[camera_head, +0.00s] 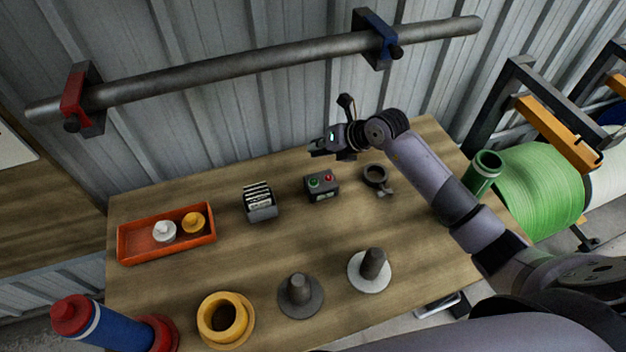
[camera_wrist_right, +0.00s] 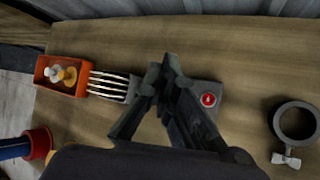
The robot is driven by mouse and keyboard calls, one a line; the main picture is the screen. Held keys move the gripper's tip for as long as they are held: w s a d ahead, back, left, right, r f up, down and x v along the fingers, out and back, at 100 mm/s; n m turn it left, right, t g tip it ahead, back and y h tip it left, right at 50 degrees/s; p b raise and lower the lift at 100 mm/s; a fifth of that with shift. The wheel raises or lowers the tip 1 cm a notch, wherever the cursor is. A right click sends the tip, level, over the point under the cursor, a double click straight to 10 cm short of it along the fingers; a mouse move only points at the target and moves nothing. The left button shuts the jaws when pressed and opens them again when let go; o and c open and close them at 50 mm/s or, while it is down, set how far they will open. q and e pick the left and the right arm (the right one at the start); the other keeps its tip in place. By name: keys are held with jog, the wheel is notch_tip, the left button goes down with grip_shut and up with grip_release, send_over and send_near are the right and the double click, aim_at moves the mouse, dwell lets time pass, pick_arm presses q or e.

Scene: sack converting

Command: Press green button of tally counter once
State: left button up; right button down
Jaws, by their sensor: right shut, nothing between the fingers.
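The tally counter (camera_head: 322,195) is a small dark box on the wooden table. In the head view its green button (camera_head: 314,182) is on the left of its top and its red button (camera_head: 328,178) on the right. My right gripper (camera_head: 318,147) is shut and empty, above and behind the counter, apart from it. In the right wrist view the shut fingers (camera_wrist_right: 163,70) cover the left part of the counter (camera_wrist_right: 212,88). Only the red button (camera_wrist_right: 208,100) shows there; the green button is hidden. My left gripper is not in view.
A card holder (camera_head: 262,211) stands left of the counter, and a grey ring clamp (camera_head: 376,176) is to its right. An orange tray (camera_head: 140,253) lies at the left. Two grey pegs on discs (camera_head: 300,296) (camera_head: 370,271) and a yellow ring (camera_head: 226,318) are nearer the front.

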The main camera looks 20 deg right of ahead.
jog(key=b, duration=0.7)
send_over(316, 180)
notch_tip(316, 180, down, 8)
jog(key=shift+w, duration=0.1)
jog(key=shift+f, duration=0.4)
dwell(0.7)
jog(key=shift+f, duration=0.4)
jog(key=shift+f+b, duration=0.45)
jog(key=shift+b, duration=0.05)
dwell(0.7)
jog(key=shift+r, duration=0.15)
jog(key=shift+r+p, duration=0.7)
jog(key=shift+p, duration=0.1)
jog(key=shift+r, duration=0.1)
